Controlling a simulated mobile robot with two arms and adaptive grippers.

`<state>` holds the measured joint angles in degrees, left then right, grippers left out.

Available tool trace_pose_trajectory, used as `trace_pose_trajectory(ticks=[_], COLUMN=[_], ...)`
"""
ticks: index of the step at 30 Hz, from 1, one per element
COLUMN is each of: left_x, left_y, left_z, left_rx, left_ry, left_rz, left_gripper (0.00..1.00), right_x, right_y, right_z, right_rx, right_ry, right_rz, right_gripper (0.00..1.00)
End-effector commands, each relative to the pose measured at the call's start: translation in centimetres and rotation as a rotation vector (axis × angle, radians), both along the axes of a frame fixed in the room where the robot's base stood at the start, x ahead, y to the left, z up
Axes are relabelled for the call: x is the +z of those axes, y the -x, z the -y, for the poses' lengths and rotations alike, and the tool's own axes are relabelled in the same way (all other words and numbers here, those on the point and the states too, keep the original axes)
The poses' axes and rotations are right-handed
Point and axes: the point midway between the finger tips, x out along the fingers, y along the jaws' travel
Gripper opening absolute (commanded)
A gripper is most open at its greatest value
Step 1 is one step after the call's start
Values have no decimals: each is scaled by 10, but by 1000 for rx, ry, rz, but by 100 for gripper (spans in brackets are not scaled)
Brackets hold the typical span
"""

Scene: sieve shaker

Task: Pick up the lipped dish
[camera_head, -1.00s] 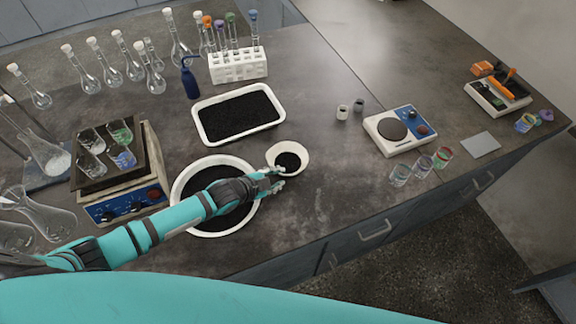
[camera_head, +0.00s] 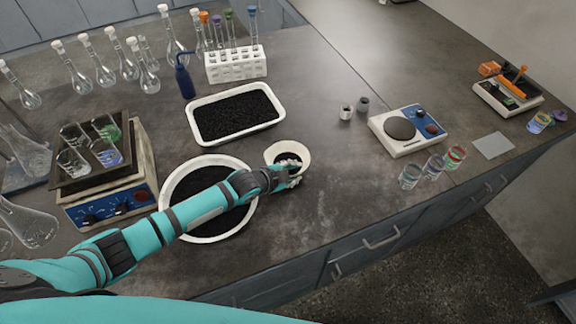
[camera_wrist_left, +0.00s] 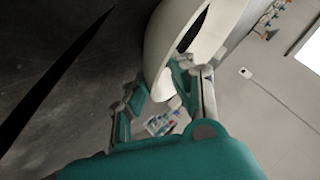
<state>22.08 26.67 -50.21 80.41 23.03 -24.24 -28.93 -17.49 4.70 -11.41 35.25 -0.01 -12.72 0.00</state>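The lipped dish is a small white round bowl (camera_head: 303,154) with black granules in it. It stands on the bench right of the larger round basin, and its white wall (camera_wrist_left: 170,35) fills the upper middle of the left wrist view. My left gripper (camera_head: 293,174) is at the dish's near side and covers part of it. In the left wrist view the gripper's fingers (camera_wrist_left: 158,90) are spread apart, with the dish's wall reaching between their tips. Whether they touch it I cannot tell. My right gripper is not in view.
A white round basin (camera_head: 164,196) of black granules lies under my left forearm. A white rectangular tray (camera_head: 277,112) lies behind. The bench front between dish and balance is clear.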

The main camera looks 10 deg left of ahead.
Motion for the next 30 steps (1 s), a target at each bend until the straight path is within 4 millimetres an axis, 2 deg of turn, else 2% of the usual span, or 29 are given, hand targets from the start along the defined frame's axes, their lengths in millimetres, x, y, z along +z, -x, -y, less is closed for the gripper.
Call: trace_pose_trajectory(ticks=[5,10,23,26,30], left_x=[1,0,2,8,31], left_y=[0,0,0,-1,0], left_z=[0,0,0,0,0], left_rx=[0,0,0,0,-2], left_ry=[-1,-1,1,0,1], left_rz=[-1,-1,1,2,5], left_gripper=[21,0,0,0,0], right_x=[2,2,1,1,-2], right_y=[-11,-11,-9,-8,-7], right_z=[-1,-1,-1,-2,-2], right_rx=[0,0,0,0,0], right_ry=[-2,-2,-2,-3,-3], right_rz=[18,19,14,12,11], right_gripper=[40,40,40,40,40])
